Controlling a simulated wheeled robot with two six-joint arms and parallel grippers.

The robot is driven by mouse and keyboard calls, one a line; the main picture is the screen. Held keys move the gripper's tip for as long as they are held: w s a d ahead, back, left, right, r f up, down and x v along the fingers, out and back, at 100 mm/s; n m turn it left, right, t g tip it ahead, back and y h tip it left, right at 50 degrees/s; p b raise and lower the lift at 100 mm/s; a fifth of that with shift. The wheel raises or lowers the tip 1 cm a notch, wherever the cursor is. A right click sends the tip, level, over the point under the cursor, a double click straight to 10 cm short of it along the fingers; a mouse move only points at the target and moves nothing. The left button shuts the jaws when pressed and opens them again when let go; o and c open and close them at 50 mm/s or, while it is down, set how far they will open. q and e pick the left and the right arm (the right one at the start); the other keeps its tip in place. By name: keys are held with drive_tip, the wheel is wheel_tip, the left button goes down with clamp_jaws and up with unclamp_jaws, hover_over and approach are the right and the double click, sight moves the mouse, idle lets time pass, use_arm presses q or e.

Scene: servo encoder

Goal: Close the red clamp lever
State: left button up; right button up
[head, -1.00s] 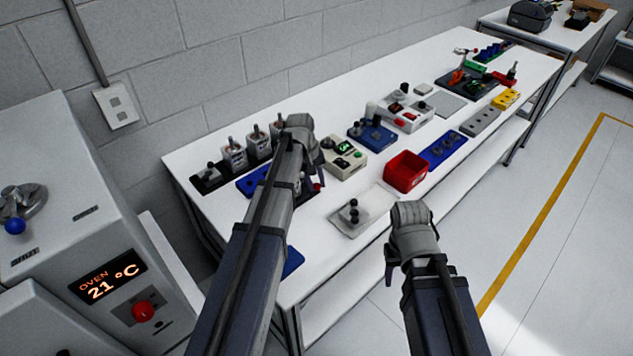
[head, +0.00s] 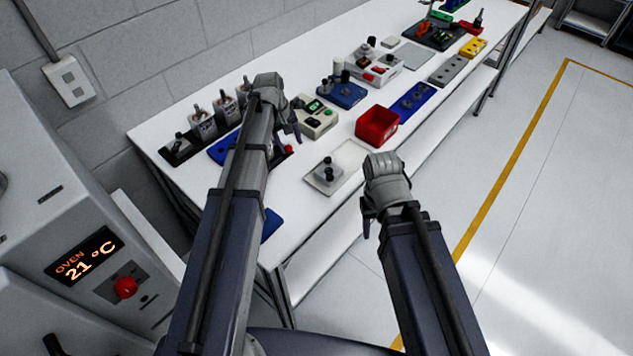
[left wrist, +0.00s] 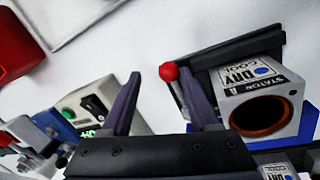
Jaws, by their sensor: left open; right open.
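A red ball knob (left wrist: 169,71) on a dark lever shows in the left wrist view, beside a grey block marked STATOR DRY COOL (left wrist: 240,88). In the head view a small red spot (head: 289,149) shows just below my left gripper (head: 289,130), and my arm hides most of that fixture. My left gripper is open and points down over the bench. In the left wrist view the knob appears between its fingertips (left wrist: 159,76), close to the right one; whether they touch I cannot tell. My right gripper (head: 368,217) is open and empty, off the bench's front edge.
Several grey units (head: 203,122) line the back. The oven (head: 60,215) stands at left.

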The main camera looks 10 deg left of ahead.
use_arm(q)
drive_tip(key=n, duration=0.1)
drive_tip(key=w+n, duration=0.2)
drive_tip(key=shift+w+d+y, duration=0.1)
drive_tip(key=shift+d+y, duration=0.15)
drive_tip(key=shift+y, duration=0.05)
drive_tip(key=w+n, duration=0.1)
drive_tip(key=n, duration=0.2)
drive_tip(key=w+n, duration=0.1)
drive_tip(key=shift+w+a+n+t+y, duration=0.2)
drive_tip(key=shift+w+n+t+y, duration=0.1)
drive_tip(key=shift+n+t+y, duration=0.1)
wheel_tip(320, 180, up, 8)
drive_tip(key=s+p, duration=0.1)
drive_tip(key=p, duration=0.7)
drive_tip(key=s+d+m, duration=0.5)
drive_tip(key=s+m, duration=0.1)
drive_tip(key=s, duration=0.3)
drive_tip(key=s+d+f+m+g+y, duration=0.1)
drive_tip(key=s+d+m, duration=0.4)
drive_tip(key=s, duration=0.5)
drive_tip(key=s+d+m+g+b, duration=0.1)
drive_tip(key=s+d+m, duration=0.5)
drive_tip(key=s+m, duration=0.2)
drive_tip(key=shift+s+f+y, duration=0.25)
drive_tip(key=shift+s+y, duration=0.05)
drive_tip(key=shift+s, duration=0.5)
